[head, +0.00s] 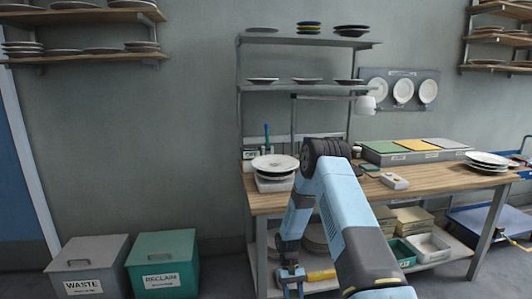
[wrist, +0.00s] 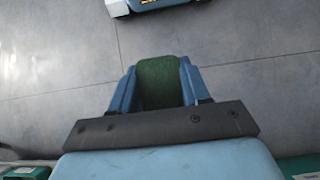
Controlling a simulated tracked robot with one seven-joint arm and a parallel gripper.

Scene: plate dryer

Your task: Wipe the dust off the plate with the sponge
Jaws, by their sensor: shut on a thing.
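The plate (head: 275,162) is a pale round plate lying on a white box-like stand at the left end of the workbench. Dust on it is too small to tell. My gripper (head: 291,281) hangs low in front of the bench, below the tabletop and well below the plate. In the wrist view my gripper (wrist: 158,78) has its two blue fingers shut on a green sponge (wrist: 158,88), which sticks up between them. Bare floor shows beyond the sponge. The sponge cannot be made out in the head view.
The wooden workbench (head: 355,189) also holds a small white box (head: 394,181), coloured trays (head: 416,146) and a plate stack (head: 487,160) at right. Shelves with plates rise behind. Waste bin (head: 88,266) and reclaim bin (head: 163,264) stand on the floor at left. My arm covers part of the bench.

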